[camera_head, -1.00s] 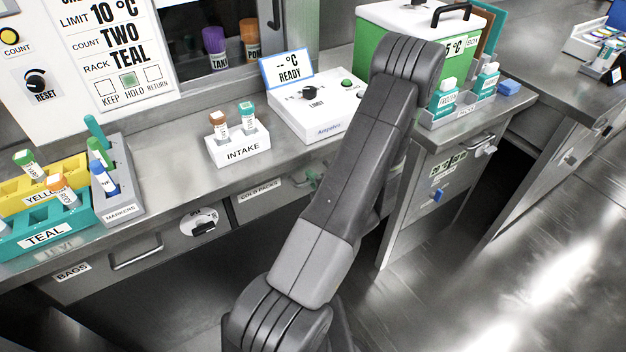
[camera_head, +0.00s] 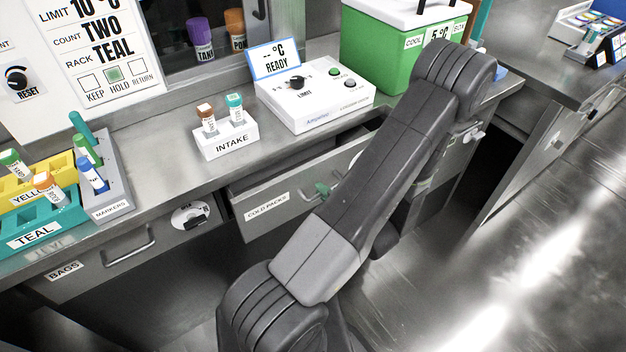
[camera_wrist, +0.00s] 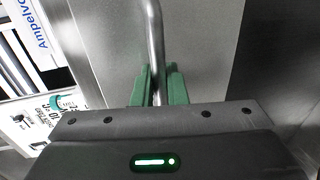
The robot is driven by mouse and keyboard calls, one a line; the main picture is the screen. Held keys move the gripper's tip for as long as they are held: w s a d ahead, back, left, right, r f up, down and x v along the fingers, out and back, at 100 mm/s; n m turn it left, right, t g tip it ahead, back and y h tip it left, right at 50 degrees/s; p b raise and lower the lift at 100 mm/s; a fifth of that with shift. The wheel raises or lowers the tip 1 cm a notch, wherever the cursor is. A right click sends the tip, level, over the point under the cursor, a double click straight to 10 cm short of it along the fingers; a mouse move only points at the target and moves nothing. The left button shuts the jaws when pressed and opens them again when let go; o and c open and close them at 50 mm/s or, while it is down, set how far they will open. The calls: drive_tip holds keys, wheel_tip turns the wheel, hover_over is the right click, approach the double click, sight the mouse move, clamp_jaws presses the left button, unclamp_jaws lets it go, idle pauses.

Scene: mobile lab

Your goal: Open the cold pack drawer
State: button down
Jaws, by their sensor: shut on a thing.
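The cold pack drawer (camera_head: 262,218), a grey metal front with a "COLD PACKS" label, stands partly open under the bench, its front out from the bench edge. My gripper (camera_wrist: 158,86) has green fingers and is shut on the drawer's bar handle (camera_wrist: 156,40), seen in the wrist view. In the head view a green fingertip (camera_head: 322,189) shows at the drawer front. My arm hides the right part of the drawer and most of the gripper there.
On the bench above stand the white intake rack (camera_head: 228,141), the white limit device (camera_head: 318,103) and the green cool box (camera_head: 385,50). The bags drawer (camera_head: 105,262) is shut at the left. Open floor (camera_head: 500,260) lies at the right.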

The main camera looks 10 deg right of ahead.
drive_tip(key=f+p+v, duration=0.1)
drive_tip(key=f+v, duration=0.1)
drive_tip(key=v, duration=0.7)
drive_tip(key=f+p+v, duration=0.1)
drive_tip(key=v, duration=0.8)
drive_tip(key=shift+s+f, duration=0.4)
drive_tip(key=shift+s, duration=0.05)
drive_tip(key=shift+d, duration=0.1)
drive_tip(key=c, duration=1.5)
unclamp_jaws()
drive_tip(key=shift+c, duration=0.2)
drive_tip(key=v, duration=1.3)
drive_tip(key=shift+s+p, duration=0.4)
drive_tip(key=shift+w, duration=0.1)
drive_tip(key=x, duration=1.3)
drive_tip(key=shift+w, duration=0.35)
